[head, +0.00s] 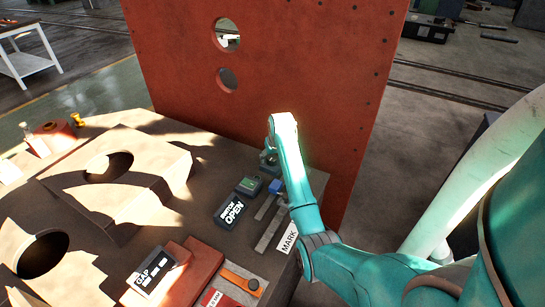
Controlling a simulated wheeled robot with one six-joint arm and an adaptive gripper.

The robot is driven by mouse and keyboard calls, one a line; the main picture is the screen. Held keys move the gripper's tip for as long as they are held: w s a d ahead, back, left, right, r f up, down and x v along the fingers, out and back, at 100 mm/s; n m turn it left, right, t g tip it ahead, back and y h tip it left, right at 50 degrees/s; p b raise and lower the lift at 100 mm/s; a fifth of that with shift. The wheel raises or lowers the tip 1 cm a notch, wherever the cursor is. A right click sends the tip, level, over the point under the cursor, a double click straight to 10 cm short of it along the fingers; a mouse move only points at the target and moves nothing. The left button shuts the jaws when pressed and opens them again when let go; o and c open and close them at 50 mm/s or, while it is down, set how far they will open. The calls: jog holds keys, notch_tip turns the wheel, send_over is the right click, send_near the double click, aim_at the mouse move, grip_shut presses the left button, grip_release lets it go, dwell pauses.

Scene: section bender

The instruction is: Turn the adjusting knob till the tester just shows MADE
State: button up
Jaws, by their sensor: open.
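A black sign (231,211) lies on the bench and reads OPEN in large white letters, with a smaller line above that I cannot read surely. A small dark box with a green face (248,184) sits just behind it; its face is too small to read. A small blue block (276,186) is to the right of the box. My gripper (268,161) points down at the bench near the red plate, behind the blue block. It is open, though my arm partly covers it. I cannot make out the adjusting knob; it may be hidden by my gripper or arm.
A tall red plate (290,60) with two round holes stands behind the bench (205,170). Large grey castings (120,165) fill the left side. A GAP sign (156,272), an orange strip (242,279) and a MARK label (287,238) lie near the front.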

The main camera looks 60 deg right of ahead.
jog(key=c, duration=1.1)
jog(key=shift+n+y, duration=0.3)
jog(key=shift+n, duration=0.6)
jog(key=shift+c, duration=0.2)
jog(key=o, duration=1.1)
jog(key=shift+o, duration=0.2)
jog(key=shift+r, duration=0.1)
jog(key=v, duration=1.1)
jog(key=shift+s+r, duration=0.3)
jog(key=shift+s, duration=0.15)
